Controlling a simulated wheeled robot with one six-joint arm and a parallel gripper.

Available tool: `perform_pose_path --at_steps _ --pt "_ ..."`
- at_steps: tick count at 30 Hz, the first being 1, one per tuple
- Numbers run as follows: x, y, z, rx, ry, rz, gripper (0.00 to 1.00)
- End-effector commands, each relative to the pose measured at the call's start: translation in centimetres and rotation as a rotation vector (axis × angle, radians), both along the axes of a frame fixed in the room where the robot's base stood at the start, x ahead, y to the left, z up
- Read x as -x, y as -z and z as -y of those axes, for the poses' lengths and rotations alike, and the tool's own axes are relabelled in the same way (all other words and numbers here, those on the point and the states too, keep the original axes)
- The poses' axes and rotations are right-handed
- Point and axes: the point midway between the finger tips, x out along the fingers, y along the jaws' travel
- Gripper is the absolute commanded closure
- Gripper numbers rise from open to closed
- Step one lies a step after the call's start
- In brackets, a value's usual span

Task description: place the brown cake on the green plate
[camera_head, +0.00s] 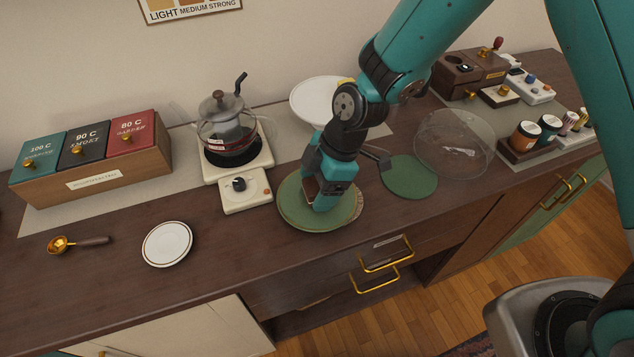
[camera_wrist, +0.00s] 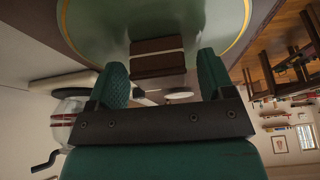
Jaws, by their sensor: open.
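The green plate (camera_head: 290,217), with a gold rim, lies on the counter below my gripper (camera_head: 322,200). It also fills the top of the wrist view (camera_wrist: 105,28). The brown cake (camera_wrist: 158,66), a dark block with a pale cream layer, shows against the plate, just beyond and between my fingertips (camera_wrist: 163,78). It looks to be resting on the plate. In the head view only a bit of the cake (camera_head: 309,188) shows at the left side of my gripper. My gripper points down and is open, with a finger on either side of the cake. Any contact is hard to tell.
A glass dome (camera_head: 455,145) stands right of a green round mat (camera_head: 410,178). A coffee maker (camera_head: 228,130) on a cream base is left of the plate, with a white bowl (camera_head: 322,98) behind. A small white saucer (camera_head: 167,244) and scoop (camera_head: 75,243) lie front left.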

Motion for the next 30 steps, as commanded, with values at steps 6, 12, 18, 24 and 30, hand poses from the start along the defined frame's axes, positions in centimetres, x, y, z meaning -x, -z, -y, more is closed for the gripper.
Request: perform_pose_path --at_steps 6,12,18,24,30 --pt "-0.5 -3.3 1.3 -0.004 0.003 0.007 0.25" --pt "-0.9 -7.5 3.0 -0.002 0.003 0.006 0.25" --pt "-1.1 -10.3 4.1 -0.002 0.001 0.005 0.25" --pt "-1.1 -11.1 4.5 -0.001 0.002 0.001 0.25" --pt "1.4 -14.3 5.7 0.014 0.179 -0.049 0.25"
